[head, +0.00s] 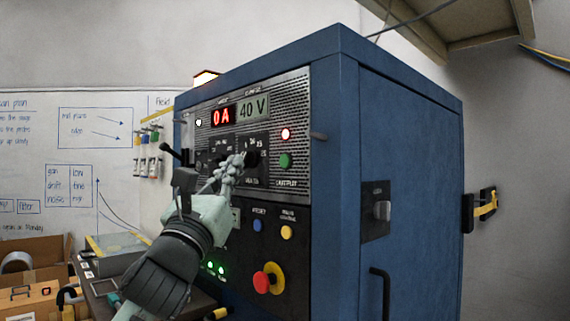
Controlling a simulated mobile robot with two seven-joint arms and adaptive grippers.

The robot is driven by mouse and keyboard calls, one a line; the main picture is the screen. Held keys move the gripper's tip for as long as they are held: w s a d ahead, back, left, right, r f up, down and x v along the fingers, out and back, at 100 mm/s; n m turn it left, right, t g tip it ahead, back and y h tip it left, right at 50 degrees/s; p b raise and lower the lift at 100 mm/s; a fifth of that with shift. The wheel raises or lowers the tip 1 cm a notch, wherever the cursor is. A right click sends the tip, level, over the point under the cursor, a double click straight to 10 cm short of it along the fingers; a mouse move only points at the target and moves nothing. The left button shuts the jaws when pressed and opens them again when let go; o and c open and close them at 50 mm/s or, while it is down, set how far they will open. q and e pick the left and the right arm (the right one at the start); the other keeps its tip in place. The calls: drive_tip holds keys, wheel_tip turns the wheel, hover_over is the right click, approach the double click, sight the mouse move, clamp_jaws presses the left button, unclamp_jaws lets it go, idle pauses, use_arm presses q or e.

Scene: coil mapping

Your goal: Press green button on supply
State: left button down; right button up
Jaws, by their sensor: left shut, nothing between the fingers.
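The supply (330,200) is a blue cabinet with a metal front panel. Its green button (285,161) sits at the panel's right side, below a lit red lamp (286,133). A red display (222,115) reads 0 A, and a green one (252,107) reads 40 V. My left gripper (236,163) is shut and empty in front of the panel, to the left of the green button and apart from it in the picture. It covers part of the dark dial area; whether it touches the panel I cannot tell. My right gripper is not in view.
Below are a blue button (257,225), a yellow button (287,232) and a red mushroom knob on a yellow ring (276,278). A whiteboard (60,150) and cardboard boxes (28,300) are at left.

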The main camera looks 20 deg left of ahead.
sight(285, 161)
use_arm(q)
drive_tip(key=shift+s+r+m+t, duration=0.25)
drive_tip(key=shift+r+m+t, duration=0.05)
drive_tip(key=shift+r, duration=0.15)
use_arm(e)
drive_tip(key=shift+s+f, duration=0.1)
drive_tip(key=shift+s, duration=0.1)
use_arm(q)
drive_tip(key=shift+w+d, duration=0.1)
drive_tip(key=w+d, duration=0.1)
drive_tip(key=w, duration=0.1)
drive_tip(key=w+d, duration=0.1)
drive_tip(key=w, duration=0.2)
drive_tip(key=w+d, duration=0.1)
drive_tip(key=w, duration=0.2)
drive_tip(key=shift+d, duration=0.15)
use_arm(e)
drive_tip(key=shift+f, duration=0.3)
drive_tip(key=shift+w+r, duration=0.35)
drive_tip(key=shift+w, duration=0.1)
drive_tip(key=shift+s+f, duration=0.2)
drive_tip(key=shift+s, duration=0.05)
use_arm(q)
drive_tip(key=shift+w, duration=0.1)
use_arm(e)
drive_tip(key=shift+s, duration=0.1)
